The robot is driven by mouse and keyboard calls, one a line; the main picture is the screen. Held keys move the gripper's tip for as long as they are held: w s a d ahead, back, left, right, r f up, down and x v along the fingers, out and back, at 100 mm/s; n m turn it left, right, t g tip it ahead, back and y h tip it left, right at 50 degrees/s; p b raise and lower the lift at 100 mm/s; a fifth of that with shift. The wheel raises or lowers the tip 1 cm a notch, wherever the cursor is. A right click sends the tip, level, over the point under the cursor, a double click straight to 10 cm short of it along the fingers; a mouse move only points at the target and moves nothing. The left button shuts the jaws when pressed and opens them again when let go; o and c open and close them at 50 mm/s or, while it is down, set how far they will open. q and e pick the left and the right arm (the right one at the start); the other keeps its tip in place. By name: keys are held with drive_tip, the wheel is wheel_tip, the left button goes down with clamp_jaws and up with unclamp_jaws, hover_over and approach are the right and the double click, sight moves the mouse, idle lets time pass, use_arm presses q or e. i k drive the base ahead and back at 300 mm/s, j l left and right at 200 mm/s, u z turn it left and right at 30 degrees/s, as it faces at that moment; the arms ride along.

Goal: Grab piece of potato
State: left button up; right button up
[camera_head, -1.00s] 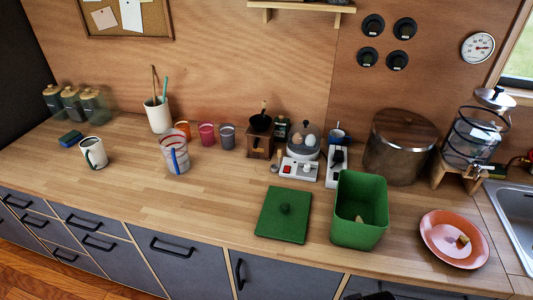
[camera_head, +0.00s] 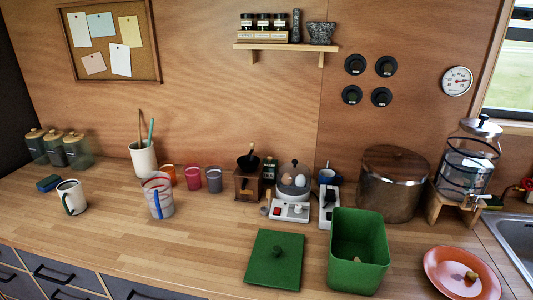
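A small brownish-yellow piece (camera_head: 471,276), which looks like the potato, lies on the orange-red plate (camera_head: 440,265) at the lower right of the counter. Another small pale piece (camera_head: 357,259) shows inside the open green bin (camera_head: 357,279) to the left of the plate; it is too small to tell what it is. Neither of my grippers is in view.
The green lid (camera_head: 275,262) lies flat left of the bin. A large pot (camera_head: 394,190), a glass dispenser (camera_head: 468,164) and the sink (camera_head: 518,240) stand behind and right of the plate. The counter's left-front stretch (camera_head: 120,240) is clear.

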sight(472, 276)
drive_tip(key=z, duration=1.6)
